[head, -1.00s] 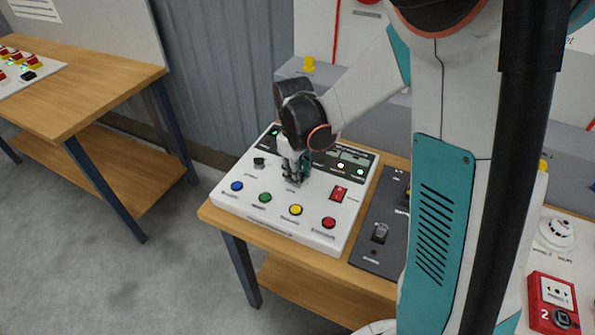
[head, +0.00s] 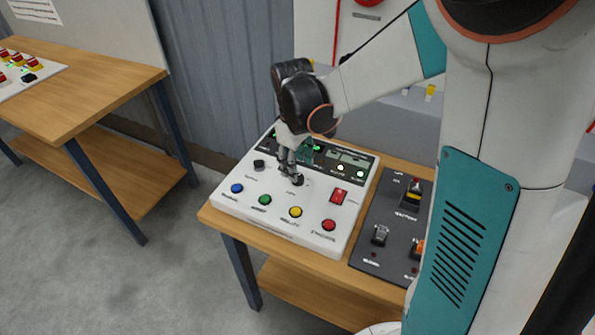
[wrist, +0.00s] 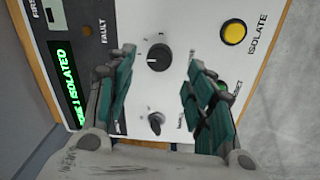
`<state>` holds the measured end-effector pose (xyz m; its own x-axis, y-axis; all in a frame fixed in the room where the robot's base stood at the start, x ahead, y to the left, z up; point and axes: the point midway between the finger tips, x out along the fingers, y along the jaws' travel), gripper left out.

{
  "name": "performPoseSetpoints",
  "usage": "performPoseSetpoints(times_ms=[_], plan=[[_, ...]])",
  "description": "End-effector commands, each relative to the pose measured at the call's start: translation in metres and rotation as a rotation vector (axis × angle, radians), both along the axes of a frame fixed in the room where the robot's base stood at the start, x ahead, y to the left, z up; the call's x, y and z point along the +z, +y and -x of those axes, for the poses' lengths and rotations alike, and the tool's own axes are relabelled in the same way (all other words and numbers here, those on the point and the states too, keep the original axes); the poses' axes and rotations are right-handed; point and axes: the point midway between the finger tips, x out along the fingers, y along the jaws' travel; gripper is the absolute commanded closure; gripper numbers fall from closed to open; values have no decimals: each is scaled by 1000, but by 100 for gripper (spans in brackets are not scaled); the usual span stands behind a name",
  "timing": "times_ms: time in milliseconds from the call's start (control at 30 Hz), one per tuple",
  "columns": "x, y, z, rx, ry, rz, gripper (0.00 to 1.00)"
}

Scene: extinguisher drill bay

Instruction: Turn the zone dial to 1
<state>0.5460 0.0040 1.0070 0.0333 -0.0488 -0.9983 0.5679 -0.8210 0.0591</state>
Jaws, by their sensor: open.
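The white control panel (head: 232,205) lies on the wooden table. A round black dial with a white mark (wrist: 159,57) sits on it; in the head view the dial (head: 298,181) shows just at my fingertips. My gripper (head: 289,171) is open, pointing down over it. In the wrist view my fingers (wrist: 161,62) stand apart on either side of the dial, with gaps between. I cannot tell their height above it. The white mark points left in the wrist view. A second, smaller black knob (wrist: 156,123) shows lower between the fingers. Dial labels are too small to read.
Blue (head: 237,188), green (head: 265,200), yellow (head: 295,212) and red (head: 328,225) buttons line the panel's front. A green-lit display (wrist: 62,85) reads "ISOLATED". A dark switch panel (head: 372,245) lies further right.

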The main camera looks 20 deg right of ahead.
Motion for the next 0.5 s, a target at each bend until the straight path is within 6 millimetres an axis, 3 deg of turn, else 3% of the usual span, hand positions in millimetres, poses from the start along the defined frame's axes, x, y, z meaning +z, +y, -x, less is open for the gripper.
performPoseSetpoints(times_ms=[200,500], plan=[[44,2,2,0,0,0,51],[72,4,3,0,0,0,51]])
